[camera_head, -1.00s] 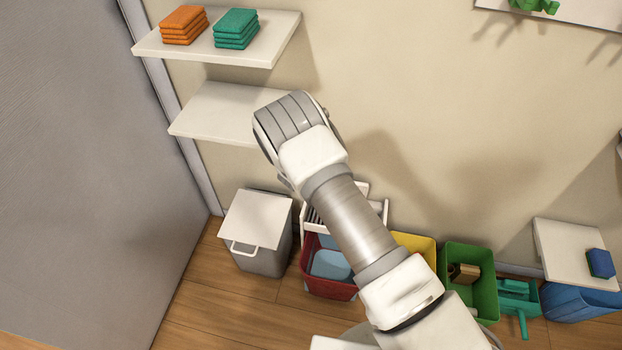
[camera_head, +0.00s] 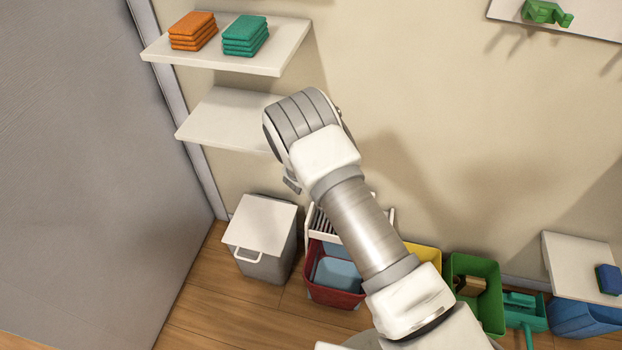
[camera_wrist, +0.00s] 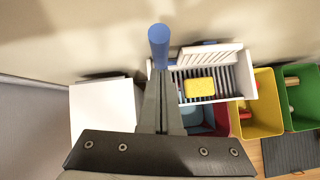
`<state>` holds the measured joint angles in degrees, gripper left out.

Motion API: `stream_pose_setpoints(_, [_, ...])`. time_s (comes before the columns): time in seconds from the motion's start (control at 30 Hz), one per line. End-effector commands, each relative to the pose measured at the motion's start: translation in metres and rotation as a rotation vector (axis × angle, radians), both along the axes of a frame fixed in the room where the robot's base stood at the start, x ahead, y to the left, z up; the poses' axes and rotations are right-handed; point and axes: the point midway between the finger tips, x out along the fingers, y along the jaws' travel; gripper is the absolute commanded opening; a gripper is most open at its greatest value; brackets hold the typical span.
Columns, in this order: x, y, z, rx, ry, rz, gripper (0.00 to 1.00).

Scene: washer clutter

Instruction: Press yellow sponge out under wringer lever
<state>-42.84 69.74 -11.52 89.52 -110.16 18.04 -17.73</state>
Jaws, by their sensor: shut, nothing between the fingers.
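The yellow sponge (camera_wrist: 199,87) lies on the dark slats of the white wringer (camera_wrist: 238,75) in the wrist view, right of my fingers. In the head view the wringer (camera_head: 320,226) sits over the red bucket, partly behind my arm, and the sponge is hidden. A blue rounded grip (camera_wrist: 159,46), seemingly the lever's handle, shows just beyond my fingertips. Whether they touch it I cannot tell. The rest of the lever is hidden. My gripper (camera_wrist: 160,74) is shut and empty, left of the sponge in the wrist view.
The red bucket (camera_head: 335,292) holds something light blue. A white-lidded grey bin (camera_head: 262,225) stands left of it; yellow (camera_head: 427,257) and green (camera_head: 488,307) buckets stand right. Two wall shelves (camera_head: 225,115) are at upper left, the upper one holding orange (camera_head: 192,31) and teal (camera_head: 245,36) cloths.

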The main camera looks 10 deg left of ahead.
Motion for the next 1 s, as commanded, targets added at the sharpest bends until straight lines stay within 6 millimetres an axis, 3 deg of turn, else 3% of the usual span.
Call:
stream_pose_setpoints(0.6, [-0.078, 0.010, 0.100, 0.002, -0.001, 0.002, 0.00])
stream_pose_setpoints(0.8, [-0.096, 0.011, 0.121, 0.001, -0.001, 0.002, 0.00])
stream_pose_setpoints(1.0, [-0.102, 0.011, 0.127, 0.000, 0.000, 0.001, 0.00])
